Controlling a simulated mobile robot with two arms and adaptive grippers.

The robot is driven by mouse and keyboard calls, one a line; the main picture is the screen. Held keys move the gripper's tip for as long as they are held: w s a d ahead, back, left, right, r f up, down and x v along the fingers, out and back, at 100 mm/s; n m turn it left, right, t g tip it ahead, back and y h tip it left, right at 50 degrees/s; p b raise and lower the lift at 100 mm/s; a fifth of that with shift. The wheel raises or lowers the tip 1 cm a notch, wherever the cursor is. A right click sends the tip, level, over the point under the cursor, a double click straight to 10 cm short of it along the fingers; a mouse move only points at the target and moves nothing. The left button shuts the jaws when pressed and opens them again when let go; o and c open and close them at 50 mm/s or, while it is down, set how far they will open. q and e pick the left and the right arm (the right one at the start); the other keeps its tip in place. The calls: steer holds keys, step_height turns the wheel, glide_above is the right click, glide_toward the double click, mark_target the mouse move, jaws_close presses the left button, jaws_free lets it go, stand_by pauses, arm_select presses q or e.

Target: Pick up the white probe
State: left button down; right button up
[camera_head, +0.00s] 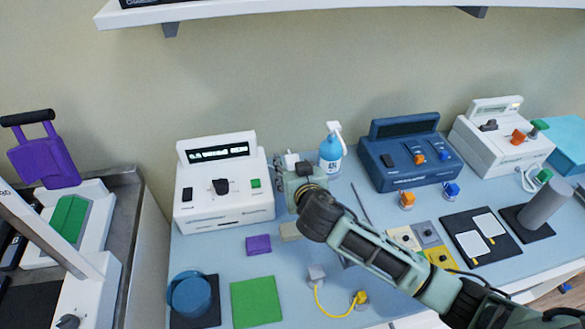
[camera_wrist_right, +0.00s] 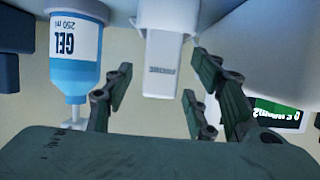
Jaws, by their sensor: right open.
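The white probe (camera_wrist_right: 163,55) stands in the middle of the right wrist view, its narrower end toward my open right gripper (camera_wrist_right: 157,85). The fingers lie to either side of its line, with visible gaps and nothing held. In the head view, my right gripper (camera_head: 300,178) is beside the white console at the back of the table. A small white top (camera_head: 291,159), likely the probe, shows just behind it; the rest is hidden by the gripper. My left gripper is not in view.
A blue gel bottle (camera_head: 331,152) stands close right of the gripper, also seen in the wrist view (camera_wrist_right: 76,45). The white console (camera_head: 225,190) is close left. A blue console (camera_head: 408,155) stands further right. A green pad (camera_head: 256,302) lies in front.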

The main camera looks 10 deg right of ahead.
steer(key=shift+w+f, duration=0.15)
steer(key=shift+w, duration=0.2)
steer(key=shift+s, duration=0.1)
steer(key=shift+c, duration=0.3)
steer(key=c, duration=1.1)
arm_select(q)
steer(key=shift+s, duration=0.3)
arm_select(e)
steer(key=shift+c, duration=0.5)
